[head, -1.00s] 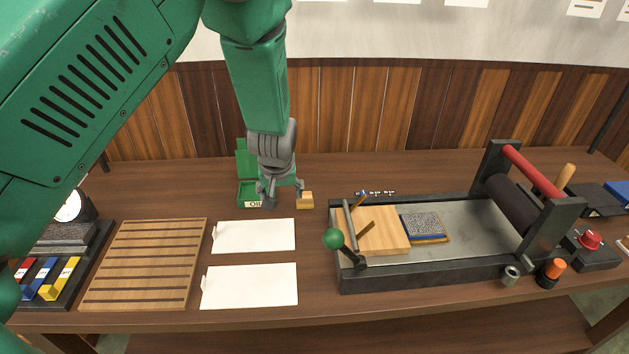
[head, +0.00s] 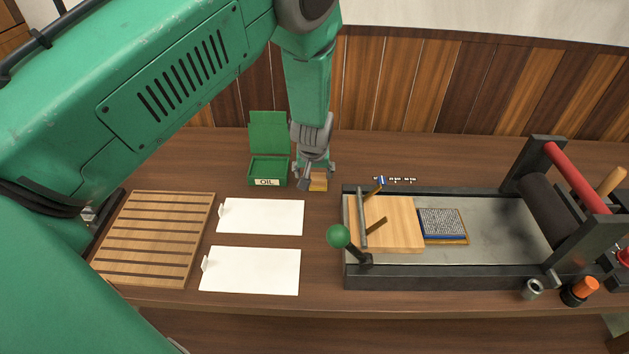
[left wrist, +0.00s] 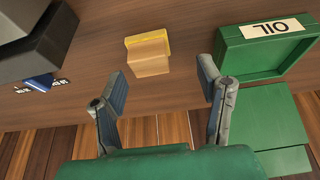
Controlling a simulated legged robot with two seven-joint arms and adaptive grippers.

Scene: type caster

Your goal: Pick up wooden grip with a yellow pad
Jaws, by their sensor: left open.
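The wooden grip with a yellow pad (head: 318,184) is a small light block on the table, right of the green OIL box. It also shows in the left wrist view (left wrist: 148,55), with its yellow layer along the edge farther from my gripper. My left gripper (head: 318,175) is open and empty, above and just behind the grip in the head view, partly hiding it. In the left wrist view the open fingers (left wrist: 163,80) point toward the grip, which lies beyond the tips, nearer the left finger. I see no contact. My right gripper is not in view.
The green OIL box (head: 268,170) with its raised lid stands close on the left; it also shows beside the right finger (left wrist: 265,45). The press bed (head: 480,270) lies to the right. White sheets (head: 262,217) and a slatted wooden rack (head: 157,235) lie in front.

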